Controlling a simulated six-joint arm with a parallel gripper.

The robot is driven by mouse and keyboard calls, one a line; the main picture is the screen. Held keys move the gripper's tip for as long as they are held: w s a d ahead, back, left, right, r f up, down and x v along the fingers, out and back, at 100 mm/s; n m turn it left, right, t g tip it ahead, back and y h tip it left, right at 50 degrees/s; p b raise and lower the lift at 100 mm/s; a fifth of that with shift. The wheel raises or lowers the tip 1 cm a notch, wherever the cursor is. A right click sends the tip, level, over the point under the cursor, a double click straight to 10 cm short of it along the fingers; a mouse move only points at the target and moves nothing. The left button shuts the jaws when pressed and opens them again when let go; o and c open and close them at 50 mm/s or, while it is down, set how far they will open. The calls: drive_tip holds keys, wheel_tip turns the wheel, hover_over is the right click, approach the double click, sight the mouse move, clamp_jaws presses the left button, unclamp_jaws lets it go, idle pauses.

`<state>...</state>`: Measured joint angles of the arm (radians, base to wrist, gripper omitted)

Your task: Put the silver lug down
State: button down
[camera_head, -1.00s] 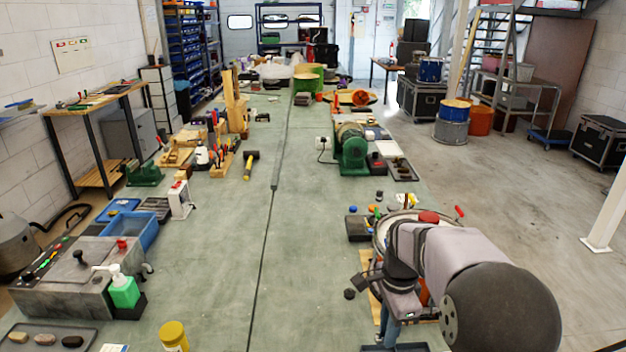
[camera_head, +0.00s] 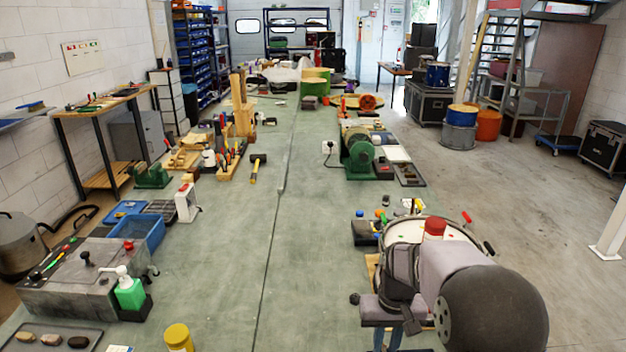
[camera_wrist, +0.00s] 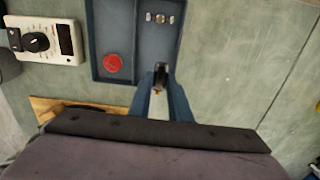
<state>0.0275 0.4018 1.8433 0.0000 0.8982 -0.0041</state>
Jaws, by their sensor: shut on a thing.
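My gripper (camera_wrist: 161,84) is shut on a small part between its blue fingertips. The part (camera_wrist: 160,73) looks dark in shadow, and its silver colour does not show clearly; I take it to be the silver lug. The fingertips are over the lower right edge of a blue-grey tray (camera_wrist: 123,70). I cannot tell whether the part touches the tray. Several small metal pieces (camera_wrist: 160,18) lie in the tray's upper right compartment, and a round red piece (camera_wrist: 113,63) lies in the left one. In the head view my arm hides most of this area.
A white meter with a black dial (camera_wrist: 43,40) lies left of the tray. A wooden board (camera_wrist: 70,108) shows below it. Bench surface right of the tray is clear (camera_wrist: 235,65). In the head view a drum (camera_head: 455,231) stands behind my wrist, and a yellow-lidded jar (camera_head: 178,338) stands front left.

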drive_tip(key=shift+s+a+f, duration=0.2)
drive_tip(key=shift+a+f, duration=0.15)
drive_tip(key=shift+a, duration=0.2)
drive_tip(key=shift+d, duration=0.2)
drive_tip(key=r+m, duration=0.1)
drive_tip(key=m, duration=0.5)
drive_tip(key=d+r+m, duration=0.1)
drive_tip(key=r+m, duration=0.1)
drive_tip(key=m, duration=0.4)
drive_tip(key=d+r+m, duration=0.1)
drive_tip(key=m, duration=0.6)
drive_tip(key=shift+w+d+r, duration=0.1)
drive_tip(key=shift+r, duration=0.2)
